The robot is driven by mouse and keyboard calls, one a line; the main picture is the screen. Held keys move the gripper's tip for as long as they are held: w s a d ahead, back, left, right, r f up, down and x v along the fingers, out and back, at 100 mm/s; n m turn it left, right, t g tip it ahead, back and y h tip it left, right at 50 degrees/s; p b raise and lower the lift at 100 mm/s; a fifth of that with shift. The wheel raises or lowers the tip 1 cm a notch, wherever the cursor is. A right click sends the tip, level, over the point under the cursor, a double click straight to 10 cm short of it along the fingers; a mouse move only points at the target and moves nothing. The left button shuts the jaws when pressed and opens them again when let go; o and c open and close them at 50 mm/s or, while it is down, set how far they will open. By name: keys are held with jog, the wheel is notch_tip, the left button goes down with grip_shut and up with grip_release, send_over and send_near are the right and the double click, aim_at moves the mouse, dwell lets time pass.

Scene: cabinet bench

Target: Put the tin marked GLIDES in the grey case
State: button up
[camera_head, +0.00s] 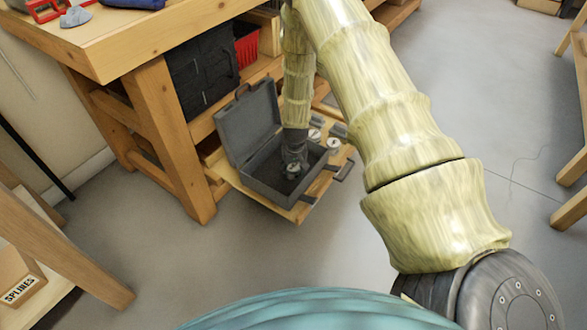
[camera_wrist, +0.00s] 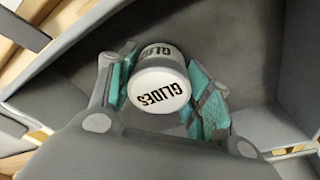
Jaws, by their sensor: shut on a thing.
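The white tin marked GLIDES (camera_wrist: 158,88) is between the two fingers of my gripper (camera_wrist: 160,95) in the wrist view, with its lettered lid facing the camera. My gripper is shut on it. In the head view my gripper (camera_head: 295,168) reaches down inside the open grey case (camera_head: 262,186), whose lid (camera_head: 246,126) stands up at the back left. The tin is over the case's grey floor; I cannot tell whether it touches it. The arm hides part of the case's inside and back edge.
The case stands on a pulled-out wooden board (camera_head: 300,212) under the wooden bench (camera_head: 120,45). Small tins, one of them a white tin (camera_head: 333,144), stand on the board right of the case. A red bin (camera_head: 246,48) is on the shelf behind. A box marked SPLINES (camera_head: 20,288) is at lower left.

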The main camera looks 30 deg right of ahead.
jog(key=o, duration=1.1)
jog(key=shift+o, duration=0.2)
notch_tip(320, 180, up, 12)
jog(key=s, duration=0.1)
jog(key=shift+s+a, duration=0.35)
jog(key=shift+f, duration=0.1)
